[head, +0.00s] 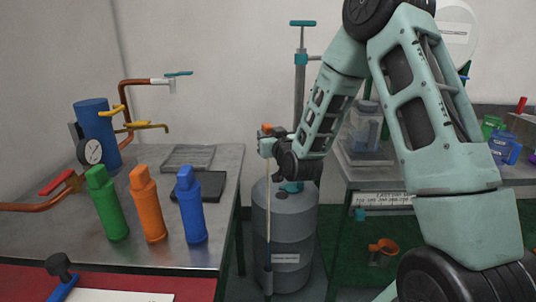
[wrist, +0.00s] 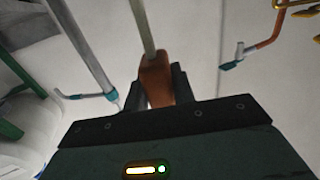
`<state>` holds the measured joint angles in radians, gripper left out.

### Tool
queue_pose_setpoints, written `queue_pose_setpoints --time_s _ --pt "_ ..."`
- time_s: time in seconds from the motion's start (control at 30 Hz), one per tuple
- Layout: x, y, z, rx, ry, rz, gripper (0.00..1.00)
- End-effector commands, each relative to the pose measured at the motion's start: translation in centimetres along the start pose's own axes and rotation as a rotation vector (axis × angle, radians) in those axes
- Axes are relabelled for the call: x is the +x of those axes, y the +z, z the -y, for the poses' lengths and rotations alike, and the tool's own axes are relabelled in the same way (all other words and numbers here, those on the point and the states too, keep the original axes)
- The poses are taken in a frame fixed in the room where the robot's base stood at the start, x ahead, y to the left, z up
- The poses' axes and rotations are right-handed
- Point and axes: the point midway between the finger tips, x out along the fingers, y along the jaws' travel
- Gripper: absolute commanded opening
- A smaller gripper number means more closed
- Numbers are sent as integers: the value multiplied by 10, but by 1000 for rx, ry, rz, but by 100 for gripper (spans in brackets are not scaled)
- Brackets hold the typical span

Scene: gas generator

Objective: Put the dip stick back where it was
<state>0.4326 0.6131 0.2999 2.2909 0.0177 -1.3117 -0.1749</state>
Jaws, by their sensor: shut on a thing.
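My gripper (head: 267,146) is shut on the orange handle of the dip stick (head: 268,215). The orange handle tops out just above the jaws. The thin pale stick hangs almost straight down from them, with a dark lower end near the bottom of the picture. It passes in front of the grey drum (head: 296,245) in the head view; I cannot tell its distance from the drum. In the wrist view the orange handle (wrist: 155,80) sits between the dark fingers, and the stick runs away from it toward the top edge. No opening for the stick is clearly visible.
A tall pump with a teal handle (head: 302,23) rises behind my gripper. The left bench (head: 135,258) holds green, orange and blue bottles, a blue cylinder (head: 96,130) with a gauge, and pipes. An orange funnel (head: 384,247) is at lower right, beneath the right bench.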

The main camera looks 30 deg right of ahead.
Motion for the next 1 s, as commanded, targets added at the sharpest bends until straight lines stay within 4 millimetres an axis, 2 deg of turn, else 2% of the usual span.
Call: queue_pose_setpoints --time_s 0.17,0.4,0.87,0.9,0.97,1.0 --pt "0 14 0 0 0 -1 0" --pt "0 47 0 0 0 0 0" --pt "0 55 0 -1 0 -3 0" --pt "0 55 0 -1 0 -2 31" --pt "0 54 0 0 0 -2 47" --pt "0 54 0 0 0 -2 47"
